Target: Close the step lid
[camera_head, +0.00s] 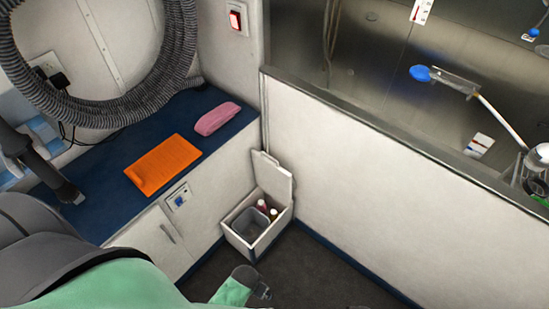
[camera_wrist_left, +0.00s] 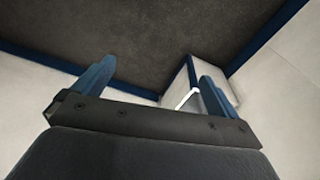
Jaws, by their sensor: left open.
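The step (camera_head: 239,244) is a small white box on the floor, in the corner between the cabinet and the partition wall. Its lid (camera_head: 272,177) stands raised at the back edge, near the wall, so the box is open. Inside are a grey bin and a couple of small bottles (camera_head: 262,205). My left gripper (camera_wrist_left: 155,72) shows in the left wrist view with its two blue fingers wide apart and nothing between them. The white step (camera_wrist_left: 216,72) appears beyond its right finger, partly hidden by it.
The blue counter (camera_head: 105,210) holds an orange mat (camera_head: 163,165) and a pink rolled item (camera_head: 216,118). A ribbed hose (camera_head: 100,110) hangs above it. The partition wall (camera_head: 350,170) bounds the right side.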

